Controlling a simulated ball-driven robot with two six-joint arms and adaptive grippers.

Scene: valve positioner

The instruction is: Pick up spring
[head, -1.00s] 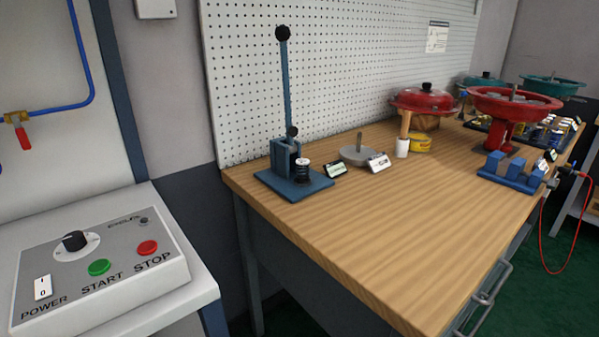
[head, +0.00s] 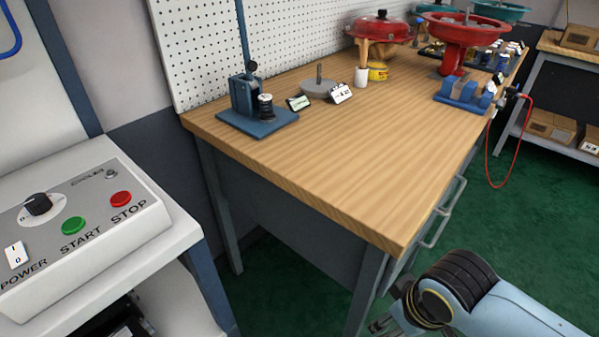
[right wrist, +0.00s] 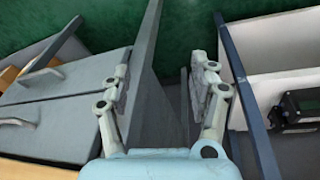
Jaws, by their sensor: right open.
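A small dark coiled part (head: 265,107), which looks like the spring, stands upright on the blue base of the hand press (head: 242,92) at the bench's far left corner. It is small in the head view, so its details are hard to tell. My right gripper (right wrist: 163,82) is open and empty in the right wrist view, with its two fingers apart, low down near the bench leg. In the head view my right arm comes in at the lower right, far from the spring and below the bench top. My left gripper is not in view.
The wooden bench top (head: 350,150) is clear in front. A grey disc with a stem (head: 319,86), small labels, a blue block fixture (head: 463,95) and red casings (head: 462,30) stand along the back and right. A control box (head: 80,225) is at the left.

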